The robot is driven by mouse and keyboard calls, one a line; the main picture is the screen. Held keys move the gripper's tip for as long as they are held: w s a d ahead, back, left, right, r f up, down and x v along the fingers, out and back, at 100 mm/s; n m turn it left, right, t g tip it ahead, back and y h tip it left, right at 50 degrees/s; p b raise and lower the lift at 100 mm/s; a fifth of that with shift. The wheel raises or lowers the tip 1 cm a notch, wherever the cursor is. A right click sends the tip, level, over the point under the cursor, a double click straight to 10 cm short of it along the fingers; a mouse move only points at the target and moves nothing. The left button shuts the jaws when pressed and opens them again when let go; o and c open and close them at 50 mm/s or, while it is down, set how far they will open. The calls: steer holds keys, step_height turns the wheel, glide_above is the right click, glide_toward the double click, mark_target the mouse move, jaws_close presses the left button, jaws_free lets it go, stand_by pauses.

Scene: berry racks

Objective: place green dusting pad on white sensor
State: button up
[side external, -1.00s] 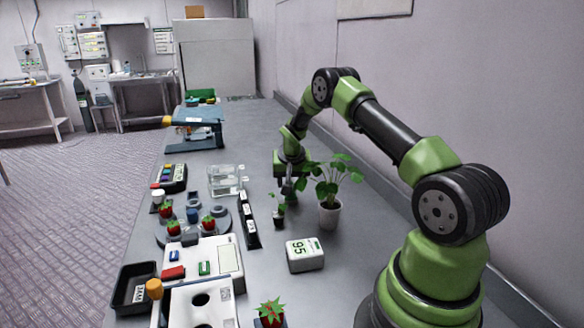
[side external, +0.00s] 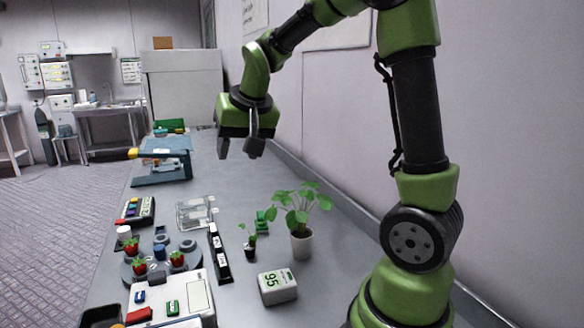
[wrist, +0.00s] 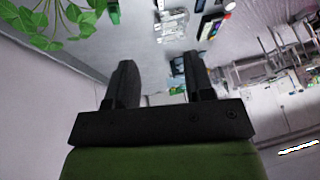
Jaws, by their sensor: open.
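My gripper (side external: 240,149) is open and empty, raised high above the far part of the bench. Its two fingers also show apart in the wrist view (wrist: 160,62). A small green block (side external: 262,221) stands on the bench just left of the potted plant, partly behind leaves; what lies under it is unclear. A green piece also shows in the wrist view (wrist: 114,13).
The leafy plant in a white pot (side external: 302,240) and a small seedling (side external: 250,246) stand mid-bench. The bench right of the sensor is clear.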

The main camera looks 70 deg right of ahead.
steer(key=s+a+r+n+t+y, duration=0.1)
steer(key=s+a+r, duration=0.3)
steer(key=s+a, duration=0.5)
steer(key=shift+n+t+y, duration=0.3)
steer(key=shift+n+y, duration=0.3)
steer(key=shift+n, duration=0.1)
steer(key=shift+o, duration=0.5)
steer(key=s+a+f+n+y, duration=0.1)
steer(key=s+a+n+y, duration=0.1)
steer(key=s+a, duration=0.2)
steer(key=s, duration=0.3)
steer(key=shift+s+a+t, duration=0.15)
steer(key=shift+a+t, duration=0.1)
steer(key=shift+t, duration=0.05)
